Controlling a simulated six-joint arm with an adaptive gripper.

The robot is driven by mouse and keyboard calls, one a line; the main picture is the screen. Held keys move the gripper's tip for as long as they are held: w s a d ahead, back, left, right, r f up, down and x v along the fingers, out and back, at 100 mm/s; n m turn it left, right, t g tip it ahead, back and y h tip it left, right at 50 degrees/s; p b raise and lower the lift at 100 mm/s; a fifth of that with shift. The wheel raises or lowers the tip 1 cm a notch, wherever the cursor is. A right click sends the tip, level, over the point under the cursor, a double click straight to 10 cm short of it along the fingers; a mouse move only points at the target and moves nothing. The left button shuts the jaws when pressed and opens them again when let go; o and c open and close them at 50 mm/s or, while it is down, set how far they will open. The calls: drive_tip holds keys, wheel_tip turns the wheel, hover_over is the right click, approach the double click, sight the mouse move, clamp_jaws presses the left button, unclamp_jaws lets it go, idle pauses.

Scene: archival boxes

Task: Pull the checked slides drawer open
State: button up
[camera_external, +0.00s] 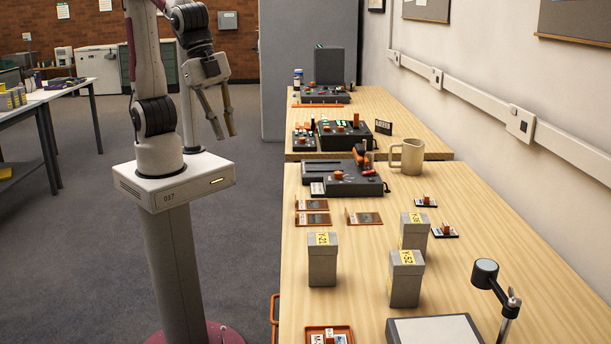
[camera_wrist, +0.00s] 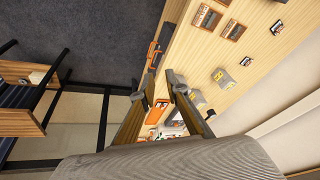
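An orange drawer handle (camera_external: 274,312) shows at the left side of the near wooden table, low in the external view and partly cut off by the frame. In the wrist view an orange handle (camera_wrist: 153,54) is on the table's wooden side, just beyond my fingertips. No drawer label can be read, and I cannot tell whether the drawer front stands out from the table. My gripper (camera_external: 224,136) is open and empty, pointing down beside the table's left edge, well apart from the handle. In the wrist view my gripper (camera_wrist: 155,86) has its two fingers spread.
The near table (camera_external: 480,240) holds grey boxes with yellow labels (camera_external: 322,260), framed slides (camera_external: 312,219), a dark device (camera_external: 350,180), a beige mug (camera_external: 408,156), a lamp (camera_external: 487,275) and an orange tray (camera_external: 330,330).

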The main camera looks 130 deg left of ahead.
drive_tip(key=w+d+f+m+g, duration=0.1)
drive_tip(key=w+d+f+m, duration=0.2)
drive_tip(key=w+f, duration=0.8)
drive_tip(key=m+g+y, duration=0.1)
drive_tip(key=m+g, duration=0.1)
drive_tip(key=m, duration=0.1)
approach(272, 308)
drive_tip(key=shift+s+d+r, duration=0.1)
drive_tip(key=shift+s, duration=0.05)
drive_tip(key=shift+w+a+f, duration=0.15)
drive_tip(key=shift+a+f, duration=0.05)
drive_tip(key=shift+f, duration=1.1)
drive_tip(key=shift+w+a+f, duration=0.15)
drive_tip(key=shift+w+f, duration=0.05)
drive_tip(key=shift+f, duration=1.1)
drive_tip(key=shift+w+a+f, duration=0.15)
drive_tip(key=shift+a+f, duration=0.05)
drive_tip(key=shift+f, duration=1.05)
clamp_jaws()
